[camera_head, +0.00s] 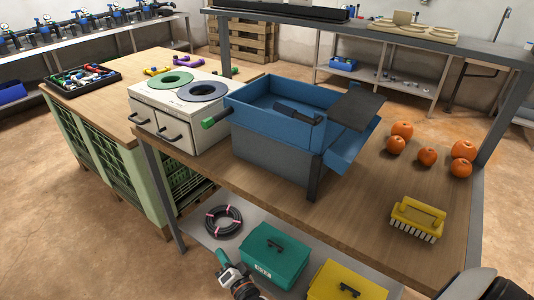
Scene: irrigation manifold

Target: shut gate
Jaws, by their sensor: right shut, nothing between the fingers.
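A blue bin-like unit (275,130) stands on the wooden table, with an open top, a grey lower body and a green-ended handle (208,123) sticking out at its left. A dark bar (298,112) lies across its inside, and a dark flat panel (357,108) sits tilted at its right end above a blue chute-like part (350,148). I cannot tell for sure which part is the gate. My right gripper (486,285) shows only partly at the bottom right corner, shut and empty, apart from the unit. My left gripper is not in view.
Several orange fruits or pumpkins (427,157) and a yellow brush-like object (416,219) sit on the table's right side. A white box with two round lids (188,104) stands left. Below are a teal case (273,252) and a yellow case (345,283).

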